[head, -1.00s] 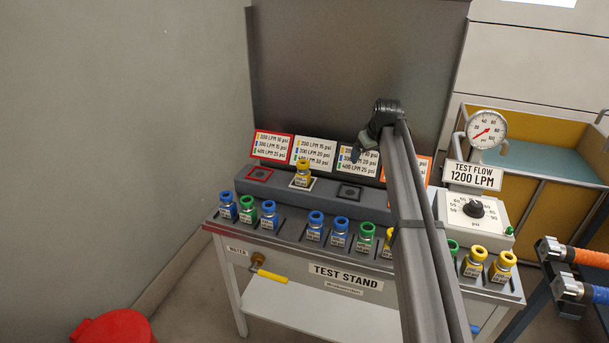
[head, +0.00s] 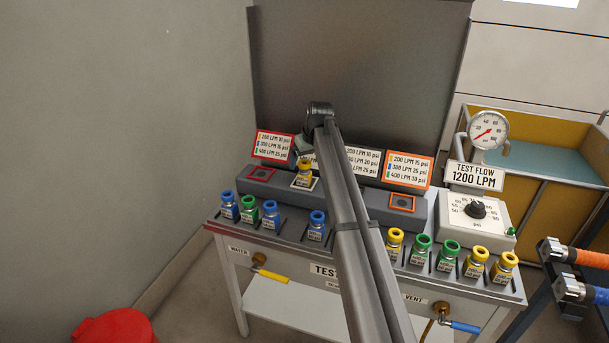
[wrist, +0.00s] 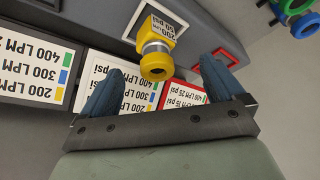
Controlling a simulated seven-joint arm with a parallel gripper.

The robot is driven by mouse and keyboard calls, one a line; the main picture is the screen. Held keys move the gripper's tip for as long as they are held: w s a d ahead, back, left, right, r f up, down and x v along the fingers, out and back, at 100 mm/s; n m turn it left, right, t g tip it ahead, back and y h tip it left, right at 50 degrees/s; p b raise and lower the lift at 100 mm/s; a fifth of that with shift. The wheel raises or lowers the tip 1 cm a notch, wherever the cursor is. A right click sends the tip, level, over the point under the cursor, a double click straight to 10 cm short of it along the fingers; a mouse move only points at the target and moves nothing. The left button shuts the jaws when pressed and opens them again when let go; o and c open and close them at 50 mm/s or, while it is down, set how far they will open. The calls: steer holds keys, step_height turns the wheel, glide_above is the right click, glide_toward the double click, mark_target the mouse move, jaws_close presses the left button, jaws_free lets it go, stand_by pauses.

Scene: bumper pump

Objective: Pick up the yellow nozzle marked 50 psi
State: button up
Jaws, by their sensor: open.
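A yellow nozzle (head: 304,170) stands upright on the white-framed pad of the raised shelf. In the wrist view the same nozzle (wrist: 157,48) shows near the top centre, its label reading upside down, apparently 200 with 50 psi. My gripper (wrist: 164,68) is open and empty, its two blue fingers on either side of the nozzle in that picture, with no contact visible. In the head view the fingers are mostly hidden near the cards above the nozzle. Other yellow nozzles stand in the front row: one (head: 394,240) at centre right and two (head: 475,258) at the right end; their labels are too small to read.
Blue nozzles (head: 228,205) and green nozzles (head: 270,215) share the front row. Rule cards (head: 273,146) stand behind the shelf. The red-framed pad (head: 260,173) and orange-framed pad (head: 402,202) are empty. A pressure dial box (head: 474,215) stands right. My arm hides the middle.

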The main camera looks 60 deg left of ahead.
mark_target(304, 170)
steer(key=shift+w+a+x, duration=0.1)
steer(key=shift+w+x, duration=0.05)
steer(key=shift+x, duration=1.8)
steer(key=shift+w+a+x, duration=0.15)
steer(key=shift+x, duration=1.8)
steer(key=shift+r, duration=0.1)
steer(key=c, duration=1.2)
steer(key=shift+r, duration=0.15)
steer(key=shift+c, duration=0.2)
